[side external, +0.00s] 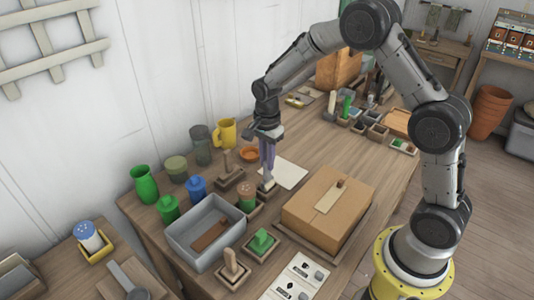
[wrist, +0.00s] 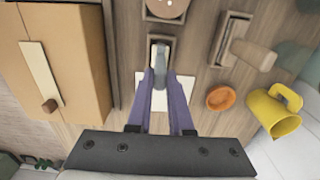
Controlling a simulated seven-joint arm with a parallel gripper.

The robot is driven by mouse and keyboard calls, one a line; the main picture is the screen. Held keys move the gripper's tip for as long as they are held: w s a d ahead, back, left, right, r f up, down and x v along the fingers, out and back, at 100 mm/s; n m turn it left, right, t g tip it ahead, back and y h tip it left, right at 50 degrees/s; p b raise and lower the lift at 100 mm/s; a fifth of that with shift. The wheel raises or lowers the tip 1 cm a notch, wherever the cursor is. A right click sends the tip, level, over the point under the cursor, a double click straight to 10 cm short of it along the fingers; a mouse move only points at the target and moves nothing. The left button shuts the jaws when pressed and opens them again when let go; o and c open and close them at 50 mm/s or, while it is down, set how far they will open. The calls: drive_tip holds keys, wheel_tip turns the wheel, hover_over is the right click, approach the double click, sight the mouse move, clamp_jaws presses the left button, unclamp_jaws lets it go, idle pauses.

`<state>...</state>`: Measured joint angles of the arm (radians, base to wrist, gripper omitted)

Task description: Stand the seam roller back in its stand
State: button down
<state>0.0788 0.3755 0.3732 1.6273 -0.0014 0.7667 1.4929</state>
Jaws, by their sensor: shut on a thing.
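My gripper (side external: 267,168) has purple fingers and points down over the table. It also shows in the wrist view (wrist: 160,82), where its fingertips are shut on a slim grey thing, seemingly the seam roller (wrist: 160,62). The far end of the roller lies over or in a small wooden stand (wrist: 151,43). I cannot tell whether it is seated there. In the side view the roller (side external: 267,184) is small, pale and roughly upright below the fingers.
A wooden holder with a peg (wrist: 252,53), an orange bowl (wrist: 221,97) and a yellow mug (wrist: 270,112) are nearby. White paper (side external: 291,174) lies behind the roller.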

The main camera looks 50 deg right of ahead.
drive_tip(key=shift+f, duration=0.8)
idle(0.4)
drive_tip(key=c, duration=0.7)
unclamp_jaws()
drive_tip(key=shift+c, duration=0.2)
drive_tip(key=shift+r, duration=0.1)
drive_tip(key=s+a+r+t, duration=0.1)
drive_tip(key=s+r, duration=0.1)
drive_tip(key=r, duration=1)
drive_tip(key=s+a+r+t, duration=0.1)
drive_tip(key=s+r, duration=0.2)
drive_tip(key=r, duration=0.8)
drive_tip(key=s+r+n+t, duration=0.2)
drive_tip(key=s+r+n, duration=0.25)
drive_tip(key=s, duration=0.45)
drive_tip(key=s+f+n, duration=0.3)
drive_tip(key=s+n, duration=0.3)
drive_tip(key=s+a+f+n+t, duration=0.1)
drive_tip(key=s+f+n, duration=0.2)
drive_tip(key=s+n, duration=0.4)
drive_tip(key=shift+a+f+t, duration=0.25)
drive_tip(key=shift+f+t, duration=0.05)
drive_tip(key=shift+f, duration=0.05)
